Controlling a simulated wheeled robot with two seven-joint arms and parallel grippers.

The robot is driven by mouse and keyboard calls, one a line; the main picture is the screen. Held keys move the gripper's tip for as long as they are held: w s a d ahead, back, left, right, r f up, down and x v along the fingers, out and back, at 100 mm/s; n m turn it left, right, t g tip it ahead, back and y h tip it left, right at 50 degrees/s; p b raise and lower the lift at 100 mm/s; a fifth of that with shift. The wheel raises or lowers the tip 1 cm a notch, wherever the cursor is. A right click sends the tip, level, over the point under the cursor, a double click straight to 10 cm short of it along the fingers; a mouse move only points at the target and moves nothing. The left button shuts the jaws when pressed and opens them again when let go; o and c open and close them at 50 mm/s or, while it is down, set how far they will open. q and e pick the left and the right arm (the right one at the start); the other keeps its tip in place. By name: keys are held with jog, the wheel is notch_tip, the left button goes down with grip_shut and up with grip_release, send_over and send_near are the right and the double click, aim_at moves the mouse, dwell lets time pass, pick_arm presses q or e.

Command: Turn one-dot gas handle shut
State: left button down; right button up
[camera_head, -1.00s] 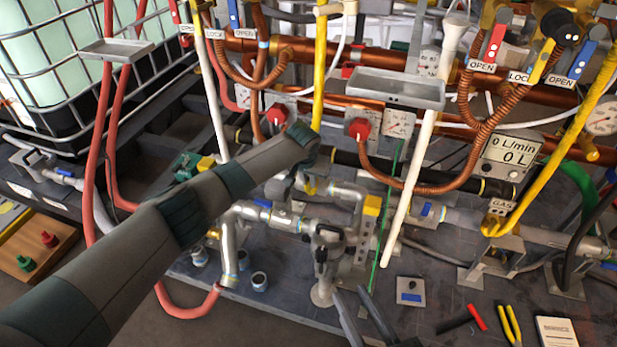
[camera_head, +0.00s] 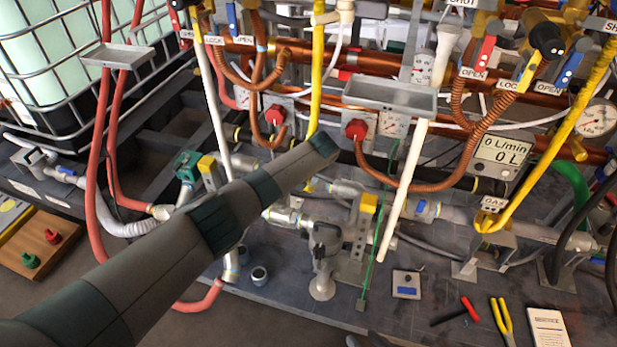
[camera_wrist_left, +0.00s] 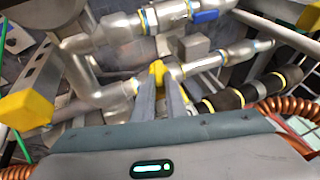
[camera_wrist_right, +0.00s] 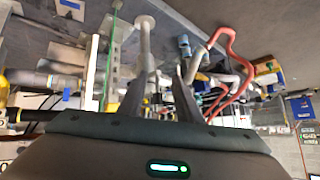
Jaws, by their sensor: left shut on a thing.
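In the left wrist view my left gripper (camera_wrist_left: 160,84) is shut on a small yellow handle (camera_wrist_left: 156,68) beside a grey metal pipe. In the head view my left arm covers most of this spot, and a bit of yellow (camera_head: 309,186) shows just below its end. I cannot make out any dots on the handle. My right gripper (camera_wrist_right: 161,82) is open, with its fingers apart and nothing held between them.
Another yellow handle (camera_head: 369,203) stands to the right on the pipework. Red knobs (camera_head: 356,129), a grey tray (camera_head: 390,96) and a white pipe (camera_head: 405,190) are close by. Pliers (camera_head: 502,318) and a booklet (camera_head: 548,331) lie at the lower right. Hoses crowd the left.

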pick_arm(q)
jog(key=shift+s+d+f+y, duration=0.1)
jog(key=shift+d+y, duration=0.05)
jog(key=shift+y, duration=0.15)
jog(key=shift+d+f+t+y, duration=0.1)
jog(key=shift+d+t+y, duration=0.05)
jog(key=shift+t+y, duration=0.2)
jog(key=shift+s+d+f+m+t+y+b, duration=0.15)
jog(key=shift+m+t+y+b, duration=0.25)
jog(key=shift+y+b, duration=0.8)
pick_arm(e)
jog(key=w+a+r+t+y, duration=0.1)
jog(key=w+a+r+t, duration=0.1)
jog(key=w+r+t, duration=0.2)
jog(key=shift+w+a+r+t, duration=0.2)
jog(key=shift+a+r+t, duration=0.2)
jog(key=shift+r, duration=0.85)
pick_arm(q)
jog(key=c, duration=1.8)
grip_release()
jog(key=shift+d+r, duration=0.1)
jog(key=shift+r, duration=0.1)
pick_arm(e)
jog(key=shift+f, duration=0.1)
